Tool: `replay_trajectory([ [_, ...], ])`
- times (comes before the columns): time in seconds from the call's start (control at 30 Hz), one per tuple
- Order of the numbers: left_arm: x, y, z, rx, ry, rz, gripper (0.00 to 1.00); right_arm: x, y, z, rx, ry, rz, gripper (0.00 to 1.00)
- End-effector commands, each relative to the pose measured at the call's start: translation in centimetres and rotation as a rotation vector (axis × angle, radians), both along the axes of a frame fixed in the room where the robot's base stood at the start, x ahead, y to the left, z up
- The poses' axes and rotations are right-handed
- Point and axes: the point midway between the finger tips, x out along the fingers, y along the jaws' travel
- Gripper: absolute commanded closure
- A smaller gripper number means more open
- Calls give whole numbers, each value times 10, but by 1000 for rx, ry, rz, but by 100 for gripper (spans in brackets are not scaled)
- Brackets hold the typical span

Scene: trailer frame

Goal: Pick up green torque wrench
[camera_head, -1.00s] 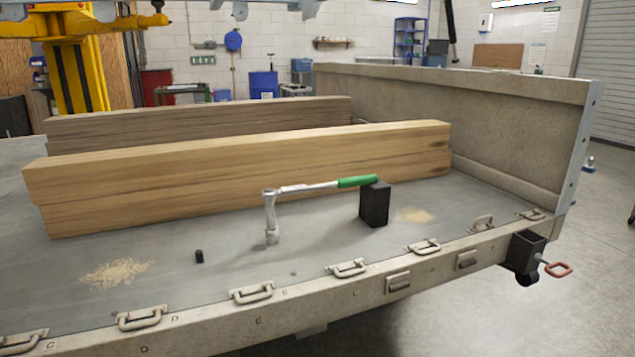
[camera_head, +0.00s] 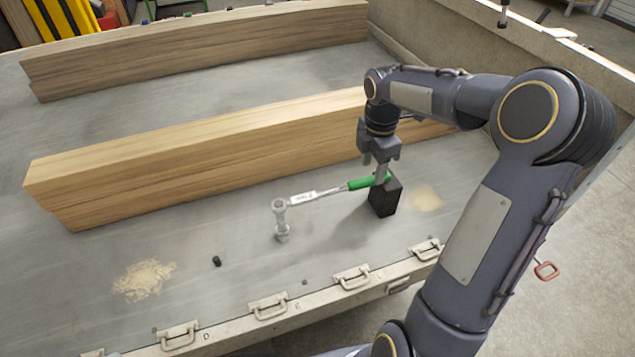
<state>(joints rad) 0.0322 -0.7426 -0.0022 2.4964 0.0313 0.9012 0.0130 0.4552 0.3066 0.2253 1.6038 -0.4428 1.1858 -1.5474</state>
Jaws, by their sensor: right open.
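The torque wrench (camera_head: 330,191) has a silver shaft and a green handle (camera_head: 362,183). Its head end rests at the upright silver socket piece (camera_head: 281,220) standing on the trailer bed. Its handle end rests on a black block (camera_head: 385,198). My right gripper (camera_head: 381,178) points down right at the green handle, above the block. It is open, with one finger showing in front of the handle's end. Whether it touches the handle I cannot tell. My left gripper is not in view.
A long timber beam (camera_head: 200,165) lies just behind the wrench, and another beam (camera_head: 200,50) lies farther back. A small black cylinder (camera_head: 216,261) and sawdust (camera_head: 144,280) are on the bed at the left front. Metal lashing handles (camera_head: 268,306) line the front edge.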

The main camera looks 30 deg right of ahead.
Motion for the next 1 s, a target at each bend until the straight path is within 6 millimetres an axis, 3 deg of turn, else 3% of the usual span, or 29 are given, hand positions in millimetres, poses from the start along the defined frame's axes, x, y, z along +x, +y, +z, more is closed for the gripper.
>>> replay_trajectory([
  [0.5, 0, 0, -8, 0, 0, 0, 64, 4, 7, -68, 1, 2, -1, 51],
  [0.8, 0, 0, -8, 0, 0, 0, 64, 4, 7, -72, 1, 1, -2, 51],
  [1.0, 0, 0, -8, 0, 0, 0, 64, 4, 7, -72, 1, 0, -2, 77],
])
